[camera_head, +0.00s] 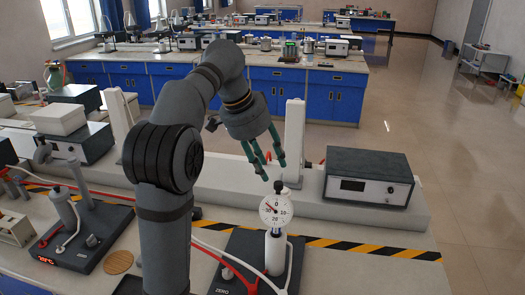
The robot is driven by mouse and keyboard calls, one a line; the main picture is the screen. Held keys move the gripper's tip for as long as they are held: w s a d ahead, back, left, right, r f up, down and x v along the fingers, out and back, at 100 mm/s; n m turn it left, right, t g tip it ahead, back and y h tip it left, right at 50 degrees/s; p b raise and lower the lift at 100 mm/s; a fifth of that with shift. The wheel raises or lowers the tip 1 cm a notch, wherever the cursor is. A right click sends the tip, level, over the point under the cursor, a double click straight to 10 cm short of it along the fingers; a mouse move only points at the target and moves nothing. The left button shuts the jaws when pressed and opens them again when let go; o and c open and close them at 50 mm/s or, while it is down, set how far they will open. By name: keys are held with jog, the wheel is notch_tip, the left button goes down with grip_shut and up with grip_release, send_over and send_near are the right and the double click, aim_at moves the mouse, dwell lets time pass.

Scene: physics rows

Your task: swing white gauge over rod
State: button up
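The white gauge (276,210) is a round dial with a red needle and a dark knob on top. It stands near the right side of a dark base plate (231,274) marked ZERO. A pale upright cylinder (275,252) stands directly below the dial; I cannot tell whether this is the rod or part of the gauge's stand. My gripper (273,170) hangs just above the knob, its green fingers spread apart. It appears empty, with a small gap to the knob.
A long pale rail with white uprights (294,135) runs behind the gauge. A dark instrument box (368,177) sits right of it. Red and white cables (238,274) cross the base. Another apparatus with a dark base (85,238) stands at left.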

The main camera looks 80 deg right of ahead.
aim_at(278, 183)
jog(key=shift+v, duration=2.5)
jog(key=x, duration=1.2)
jog(key=shift+s+f, duration=0.1)
